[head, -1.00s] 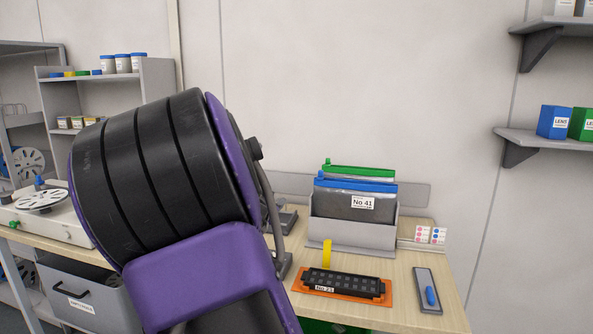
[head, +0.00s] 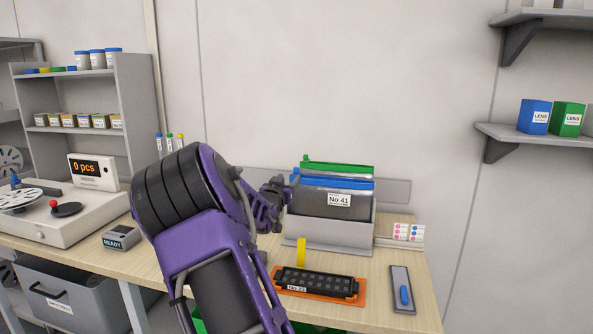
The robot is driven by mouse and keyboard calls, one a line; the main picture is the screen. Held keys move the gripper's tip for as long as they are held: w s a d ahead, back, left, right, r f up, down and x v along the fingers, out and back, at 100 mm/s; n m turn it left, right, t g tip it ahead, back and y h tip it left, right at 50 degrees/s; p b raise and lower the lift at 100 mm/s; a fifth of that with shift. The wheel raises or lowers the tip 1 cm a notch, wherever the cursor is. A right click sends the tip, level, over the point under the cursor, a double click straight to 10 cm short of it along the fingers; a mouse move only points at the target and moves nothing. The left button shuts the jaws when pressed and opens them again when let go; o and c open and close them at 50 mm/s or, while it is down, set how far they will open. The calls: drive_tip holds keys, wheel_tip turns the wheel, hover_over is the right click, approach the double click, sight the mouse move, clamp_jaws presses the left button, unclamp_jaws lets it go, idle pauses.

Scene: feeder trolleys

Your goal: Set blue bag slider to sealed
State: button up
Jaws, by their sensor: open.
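The blue-topped bag (head: 335,183) stands upright in a grey holder (head: 328,232), with a dark body and a label "No 41". Its blue top strip runs left to right. A small blue piece, apparently its slider (head: 295,179), shows at the left end of the strip. My gripper (head: 286,190) is at that left end, close by the slider. It is open, but small and partly hidden by my arm, and I cannot tell whether its fingers touch or straddle the slider. A green-topped bag (head: 340,168) stands just behind.
In front of the holder lie an orange tray (head: 358,298) with a black strip labelled "No 21", a yellow upright tab (head: 301,252) and a grey plate with a blue knob (head: 403,292). Cards (head: 409,232) stand at the right. A counting machine (head: 60,215) stands left.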

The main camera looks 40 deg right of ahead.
sight(296, 169)
drive_tip(key=x, duration=1)
drive_tip(key=shift+w+d, duration=0.15)
clamp_jaws()
idle(1.1)
